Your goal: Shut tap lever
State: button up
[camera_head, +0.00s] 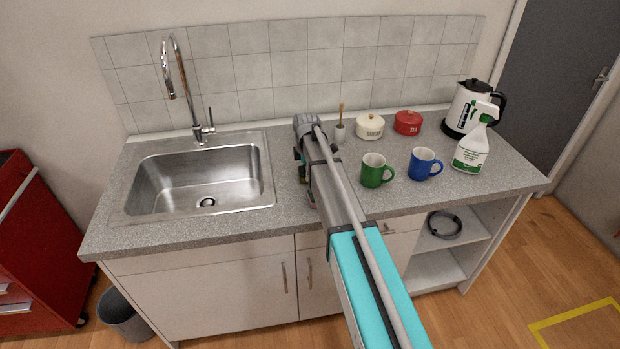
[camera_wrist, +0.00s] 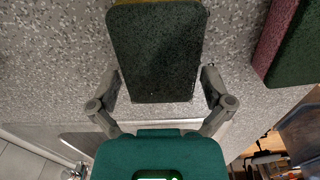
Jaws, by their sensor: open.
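The chrome tap (camera_head: 176,85) stands upright behind the left part of the worktop, its spout arching over the sink. Its thin lever (camera_head: 211,116) rises from the right side of the tap's base. My gripper (camera_wrist: 160,84) is open in the wrist view, its fingers either side of a dark green pad with a yellowish edge, apparently a sponge (camera_wrist: 155,52). I cannot tell whether the fingers touch it. In the head view my arm mostly hides the gripper, which is right of the sink and apart from the lever.
The steel sink (camera_head: 267,170) is left of my arm. A green mug (camera_head: 374,172), blue mug (camera_head: 422,165), cream pot (camera_head: 369,127), red pot (camera_head: 407,123), spray bottle (camera_head: 472,150) and kettle (camera_head: 465,108) stand to the right. A pink-and-green block (camera_wrist: 290,45) lies beside the gripper.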

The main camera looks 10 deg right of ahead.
dwell(0.6)
jog(key=c, duration=0.5)
jog(key=shift+c, duration=0.2)
jog(key=shift+r, duration=0.15)
notch_tip(320, 180, up, 3)
jog(key=p, duration=0.3)
jog(key=s+r+p, duration=0.9)
jog(key=s+p, duration=0.1)
jog(key=s, duration=0.4)
jog(key=shift+r, duration=0.35)
